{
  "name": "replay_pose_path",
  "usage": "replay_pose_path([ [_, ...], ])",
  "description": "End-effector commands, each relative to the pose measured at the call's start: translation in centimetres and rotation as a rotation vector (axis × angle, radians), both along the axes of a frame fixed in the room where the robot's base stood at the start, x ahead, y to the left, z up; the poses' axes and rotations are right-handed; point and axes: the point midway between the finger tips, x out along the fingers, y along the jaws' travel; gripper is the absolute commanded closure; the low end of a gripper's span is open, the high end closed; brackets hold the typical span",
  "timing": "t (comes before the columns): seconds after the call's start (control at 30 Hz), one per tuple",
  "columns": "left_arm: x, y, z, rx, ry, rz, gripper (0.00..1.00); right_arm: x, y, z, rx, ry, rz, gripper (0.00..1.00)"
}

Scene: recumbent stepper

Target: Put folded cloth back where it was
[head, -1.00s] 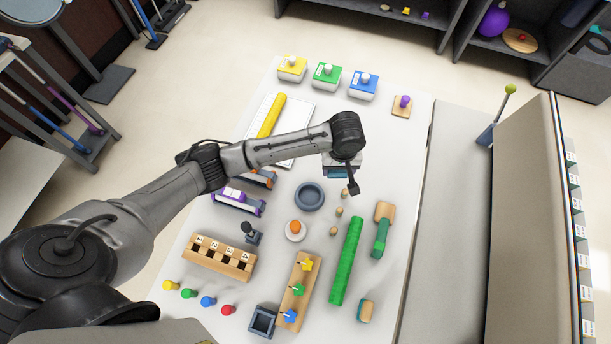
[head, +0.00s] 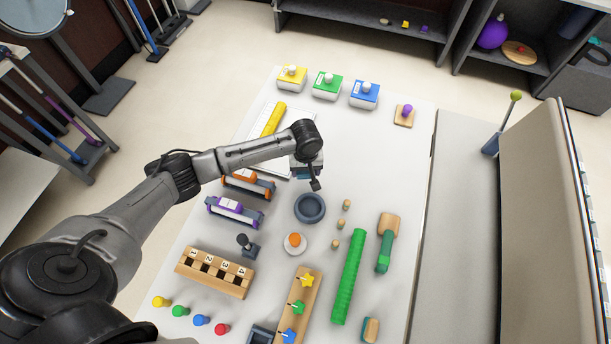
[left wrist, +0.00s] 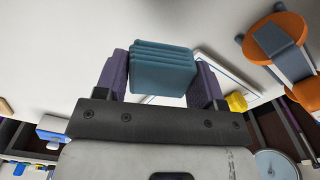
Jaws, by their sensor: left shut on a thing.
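My left gripper (head: 307,164) is above the white table, just behind the round grey-blue bowl (head: 310,208) and to the right of the white board. In the left wrist view, a teal folded cloth (left wrist: 163,68) with stacked layers sits between the two purple fingers of the gripper (left wrist: 160,75), which is shut on it. The cloth looks clear of the table. In the head view the wrist hides most or all of it. My right gripper is not in view.
A white board with a yellow cylinder (head: 273,119) lies behind my left forearm. Orange (head: 247,185) and purple (head: 235,210) holders stand left of the bowl. Small wooden pegs (head: 341,224) and a green roller (head: 347,277) are to the right. The table's back right is mostly bare.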

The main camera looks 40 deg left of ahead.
Motion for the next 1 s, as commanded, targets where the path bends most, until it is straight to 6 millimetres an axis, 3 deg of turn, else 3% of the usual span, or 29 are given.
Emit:
replay_pose_path([
  [0.17, 0.0, 0.1, -0.8, 0.0, 0.0, -0.001, 0.56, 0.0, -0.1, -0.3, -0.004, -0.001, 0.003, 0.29],
  [0.43, 0.0, 0.1, -4.0, 0.001, 0.001, 0.0, 0.56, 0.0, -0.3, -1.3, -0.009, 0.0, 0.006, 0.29],
  [0.87, 0.0, 0.0, -4.3, -0.001, -0.001, 0.0, 0.56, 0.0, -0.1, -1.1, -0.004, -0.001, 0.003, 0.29],
  [0.9, 0.0, 0.1, -4.4, 0.0, -0.001, 0.0, 0.35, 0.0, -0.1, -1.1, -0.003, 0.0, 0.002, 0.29],
  [1.0, 0.0, 0.1, -4.4, 0.0, -0.001, 0.0, 0.26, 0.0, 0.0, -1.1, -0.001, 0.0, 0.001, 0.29],
])
